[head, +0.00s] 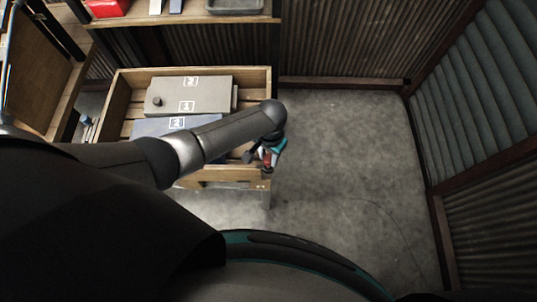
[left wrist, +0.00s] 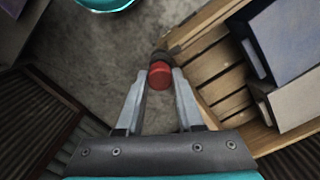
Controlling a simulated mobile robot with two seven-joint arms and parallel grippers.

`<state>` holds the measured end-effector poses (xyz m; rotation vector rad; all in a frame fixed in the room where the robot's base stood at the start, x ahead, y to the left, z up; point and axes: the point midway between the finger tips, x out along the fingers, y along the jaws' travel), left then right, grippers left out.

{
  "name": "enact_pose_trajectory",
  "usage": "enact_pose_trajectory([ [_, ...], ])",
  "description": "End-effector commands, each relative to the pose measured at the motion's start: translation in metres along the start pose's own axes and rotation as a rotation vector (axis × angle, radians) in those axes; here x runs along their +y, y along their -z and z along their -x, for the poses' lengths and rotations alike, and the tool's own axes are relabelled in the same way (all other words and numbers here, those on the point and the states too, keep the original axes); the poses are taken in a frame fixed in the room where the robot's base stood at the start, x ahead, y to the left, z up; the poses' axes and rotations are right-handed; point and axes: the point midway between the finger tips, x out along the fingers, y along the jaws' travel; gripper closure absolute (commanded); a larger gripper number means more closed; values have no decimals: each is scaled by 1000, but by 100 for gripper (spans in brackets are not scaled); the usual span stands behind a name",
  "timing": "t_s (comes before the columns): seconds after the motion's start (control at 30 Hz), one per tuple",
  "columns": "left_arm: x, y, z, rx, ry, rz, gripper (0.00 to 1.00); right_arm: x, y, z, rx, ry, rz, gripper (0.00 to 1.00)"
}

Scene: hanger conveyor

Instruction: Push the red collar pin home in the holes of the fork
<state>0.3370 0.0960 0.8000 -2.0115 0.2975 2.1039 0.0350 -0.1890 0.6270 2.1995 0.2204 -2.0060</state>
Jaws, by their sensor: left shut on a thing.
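My left gripper (head: 268,156) is at the right front corner of the wooden crate-like bench. In the left wrist view its two grey fingers (left wrist: 160,78) are closed in on the red collar pin (left wrist: 159,76), one on each side. The pin's red end faces the wrist camera; it shows only as a small red patch in the head view (head: 267,161). A dark part (left wrist: 162,57) sits directly behind the red end, by the bench edge. I cannot tell whether it is the fork or part of the pin. The fork's holes are hidden. My right gripper is not in view.
The wooden bench (head: 262,78) holds a grey case (head: 210,95) and a blue case (head: 150,127) with white labels. A shelf (head: 190,20) with a red box and a grey tray stands behind. The concrete floor (head: 340,140) to the right is clear up to corrugated walls.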

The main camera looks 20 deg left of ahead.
Motion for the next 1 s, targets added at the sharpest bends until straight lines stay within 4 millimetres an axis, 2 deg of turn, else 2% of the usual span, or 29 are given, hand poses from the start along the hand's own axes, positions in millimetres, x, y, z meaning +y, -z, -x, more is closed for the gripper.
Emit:
enact_pose_trajectory([
  [1.0,0,1,-12,0,0,0,100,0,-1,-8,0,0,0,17],
])
